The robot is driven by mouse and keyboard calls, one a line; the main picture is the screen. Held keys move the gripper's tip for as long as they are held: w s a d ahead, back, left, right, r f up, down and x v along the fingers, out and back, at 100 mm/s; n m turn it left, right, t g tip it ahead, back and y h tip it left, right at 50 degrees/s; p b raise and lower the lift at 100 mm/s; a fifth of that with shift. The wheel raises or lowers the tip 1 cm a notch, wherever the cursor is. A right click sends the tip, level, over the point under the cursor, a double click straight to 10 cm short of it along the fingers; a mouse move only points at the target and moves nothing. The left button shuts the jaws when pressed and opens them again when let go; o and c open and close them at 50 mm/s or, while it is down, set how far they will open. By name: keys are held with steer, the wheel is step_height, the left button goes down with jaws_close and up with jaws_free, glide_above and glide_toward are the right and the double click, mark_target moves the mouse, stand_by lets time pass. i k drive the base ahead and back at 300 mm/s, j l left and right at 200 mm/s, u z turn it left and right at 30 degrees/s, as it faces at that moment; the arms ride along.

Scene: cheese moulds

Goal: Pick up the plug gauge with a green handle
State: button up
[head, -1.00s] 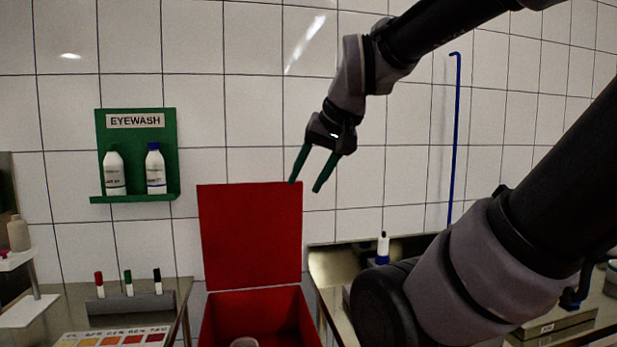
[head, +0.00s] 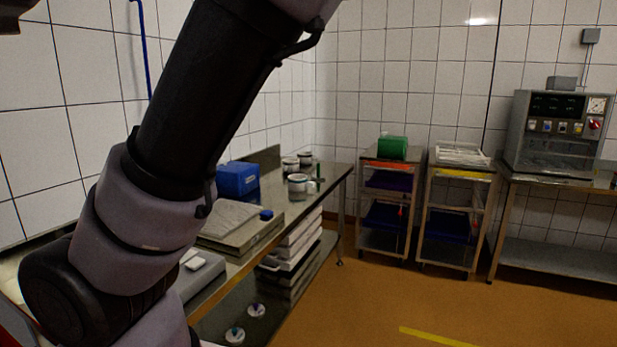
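I cannot clearly make out a plug gauge with a green handle in the head view. A small upright green thing (head: 318,174) stands at the far end of the steel table, beside metal jars; it is too small to identify. On the table's lower shelf lie a pale disc with a teal-green knob (head: 235,333) and a pale disc with a purple knob (head: 257,310). My gripper is out of view; only thick links of my arm show, and they cover the left part of the view and the near part of the table.
The steel table (head: 335,178) holds a blue box (head: 238,179), jars (head: 298,186) and a grey flat case (head: 240,232). Two trolleys, one topped by a green box (head: 392,147), stand at the back beside a bench with a control machine (head: 556,135). The orange floor (head: 370,300) is clear.

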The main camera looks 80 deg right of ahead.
mark_target(318, 176)
steer(key=l+z, duration=0.15)
steer(key=z, duration=1.5)
steer(key=k+j+z, duration=0.1)
steer(key=z, duration=0.9)
steer(key=i+l+u, duration=0.25)
steer(key=i+l, duration=0.55)
steer(key=i, duration=0.35)
steer(key=i+l+u, duration=0.3)
steer(key=i+l, duration=0.75)
